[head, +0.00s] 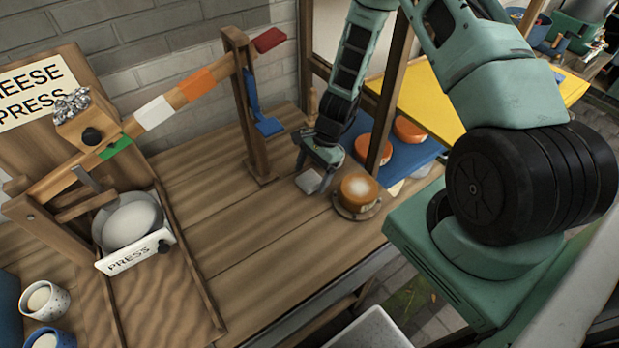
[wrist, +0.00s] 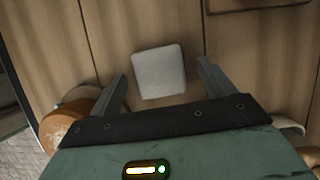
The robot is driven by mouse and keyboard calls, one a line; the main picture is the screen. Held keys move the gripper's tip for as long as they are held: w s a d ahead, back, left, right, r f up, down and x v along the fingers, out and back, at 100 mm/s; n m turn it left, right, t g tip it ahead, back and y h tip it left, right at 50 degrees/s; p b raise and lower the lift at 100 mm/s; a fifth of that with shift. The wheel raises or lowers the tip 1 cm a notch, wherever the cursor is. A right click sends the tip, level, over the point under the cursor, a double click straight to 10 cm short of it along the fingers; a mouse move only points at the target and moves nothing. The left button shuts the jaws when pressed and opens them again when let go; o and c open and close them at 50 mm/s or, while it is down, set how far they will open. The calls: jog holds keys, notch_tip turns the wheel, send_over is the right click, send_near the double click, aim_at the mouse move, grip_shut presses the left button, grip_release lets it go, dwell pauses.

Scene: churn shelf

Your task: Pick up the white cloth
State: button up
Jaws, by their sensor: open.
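The white cloth (wrist: 159,72) is a small, flat, pale square lying on the wooden worktop. In the wrist view it lies just beyond and between the two fingers of my gripper (wrist: 160,82). In the head view the cloth (head: 309,181) shows as a small pale patch below my gripper (head: 316,168), partly hidden by it. My gripper is open with nothing between its fingers. It points down at the cloth; the exact height above it is hard to tell.
An orange-sided cheese (head: 358,190) on a round wooden board stands close right of my gripper. A wooden post (head: 388,95) rises behind it. The middle worktop (head: 240,235) is clear.

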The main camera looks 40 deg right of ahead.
aim_at(311, 178)
jog(key=shift+a+f, duration=0.1)
jog(key=shift+f, duration=0.15)
jog(key=c, duration=1.1)
jog(key=shift+o, duration=0.2)
notch_tip(311, 178, up, 10)
jog(key=b, duration=0.2)
jog(key=shift+o, duration=0.4)
jog(key=shift+r, duration=0.1)
